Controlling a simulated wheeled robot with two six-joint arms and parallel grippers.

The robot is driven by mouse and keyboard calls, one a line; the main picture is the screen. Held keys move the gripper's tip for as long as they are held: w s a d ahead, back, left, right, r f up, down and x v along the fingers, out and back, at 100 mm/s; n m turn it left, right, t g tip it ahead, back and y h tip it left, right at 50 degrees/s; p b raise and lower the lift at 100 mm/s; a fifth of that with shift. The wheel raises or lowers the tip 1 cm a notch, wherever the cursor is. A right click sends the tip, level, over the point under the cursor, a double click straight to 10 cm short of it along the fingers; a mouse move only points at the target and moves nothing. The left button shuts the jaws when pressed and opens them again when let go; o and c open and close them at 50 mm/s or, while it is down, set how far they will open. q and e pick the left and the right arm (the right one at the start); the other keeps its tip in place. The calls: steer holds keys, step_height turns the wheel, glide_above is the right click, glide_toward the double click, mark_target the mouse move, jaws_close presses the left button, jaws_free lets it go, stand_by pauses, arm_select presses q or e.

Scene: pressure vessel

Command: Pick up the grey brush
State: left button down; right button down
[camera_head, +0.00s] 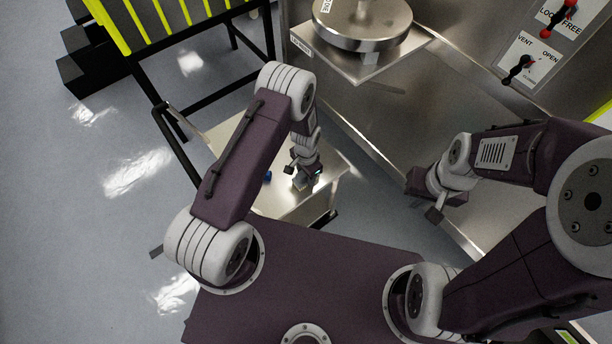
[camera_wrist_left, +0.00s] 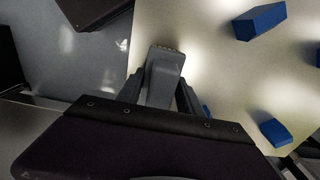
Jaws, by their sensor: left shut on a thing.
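The near part of the brush is hidden by the gripper body. In the head view my left gripper (camera_head: 303,178) is low over the pale table; the brush is too small to make out there. My right gripper (camera_head: 435,214) hangs to the right of the table, away from the brush; its finger opening is unclear.
The pale table (camera_head: 328,160) carries blue blocks (camera_wrist_left: 260,21), with another blue block (camera_wrist_left: 274,132) nearer the gripper body. A steel vessel lid (camera_head: 362,22) stands behind on a plate. A yellow-barred black frame (camera_head: 190,30) is at back left. Floor at left is clear.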

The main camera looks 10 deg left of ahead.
arm_select(q)
steer(key=r, duration=0.4)
steer(key=shift+w+d, duration=0.15)
steer(key=shift+d, duration=0.05)
steer(key=w+d+r, duration=0.4)
steer(key=d+r, duration=0.2)
steer(key=d, duration=0.4)
steer(key=shift+d+r+b, duration=0.3)
steer(key=shift+r+b, duration=0.05)
steer(key=shift+b, duration=0.1)
